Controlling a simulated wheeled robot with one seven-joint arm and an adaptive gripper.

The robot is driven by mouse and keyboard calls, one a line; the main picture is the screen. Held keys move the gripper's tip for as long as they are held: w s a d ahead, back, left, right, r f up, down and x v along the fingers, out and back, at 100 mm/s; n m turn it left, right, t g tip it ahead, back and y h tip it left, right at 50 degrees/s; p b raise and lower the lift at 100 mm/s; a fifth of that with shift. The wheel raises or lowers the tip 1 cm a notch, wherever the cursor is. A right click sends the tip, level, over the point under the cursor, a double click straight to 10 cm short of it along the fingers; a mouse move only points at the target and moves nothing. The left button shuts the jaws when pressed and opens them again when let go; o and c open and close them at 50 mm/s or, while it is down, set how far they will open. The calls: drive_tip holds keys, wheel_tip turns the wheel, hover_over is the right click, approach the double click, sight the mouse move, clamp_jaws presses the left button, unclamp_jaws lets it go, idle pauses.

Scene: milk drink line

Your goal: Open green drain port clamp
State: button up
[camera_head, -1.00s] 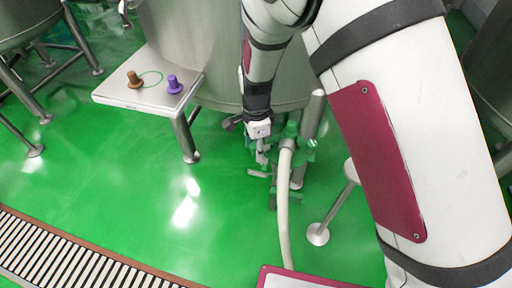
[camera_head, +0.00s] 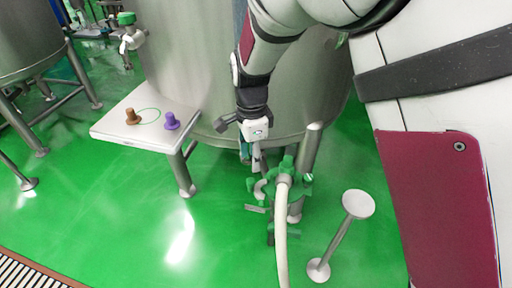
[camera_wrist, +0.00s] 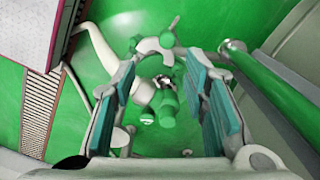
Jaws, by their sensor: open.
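The green clamp (camera_head: 306,180) sits at the drain port under the large steel tank, where a pale hose (camera_head: 282,235) joins it. In the wrist view, green clamp parts (camera_wrist: 167,102) show between and beyond my fingers. My gripper (camera_head: 257,163) is at the upper left of the clamp in the head view, pointing down. In the wrist view, my gripper (camera_wrist: 160,78) has its two teal-padded fingers spread apart, with visible space between each pad and the green parts. Whether the clamp is closed is too small to tell.
A small white side table (camera_head: 112,128) at the left holds a brown plug (camera_head: 132,116) and a purple plug (camera_head: 171,121). A round-topped metal stand (camera_head: 358,204) is right of the hose. Steel tank legs (camera_head: 310,150) stand close behind the clamp.

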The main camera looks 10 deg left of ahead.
sight(256, 186)
drive_tip(key=c, duration=0.5)
drive_tip(key=shift+w+n, duration=0.1)
drive_tip(key=shift+n, duration=0.3)
drive_tip(key=c, duration=0.4)
drive_tip(key=shift+w+d+f+n+t, duration=0.15)
drive_tip(key=shift+w+n+t, duration=0.2)
drive_tip(key=shift+n, duration=0.45)
clamp_jaws()
drive_tip(key=w+a+f+n+t+y+b, duration=0.1)
drive_tip(key=w+a+f+n+b, duration=0.15)
drive_tip(key=f+n, duration=0.35)
drive_tip(key=w+a+f+n+t+b, duration=0.1)
drive_tip(key=w+f+n+t+b, duration=0.2)
drive_tip(key=n, duration=0.5)
drive_tip(key=shift+s+d+f+g, duration=0.25)
drive_tip(key=shift+s+d+g, duration=0.3)
drive_tip(key=shift+s+d, duration=0.55)
drive_tip(key=shift+s+a, duration=0.1)
drive_tip(key=shift+a, duration=0.05)
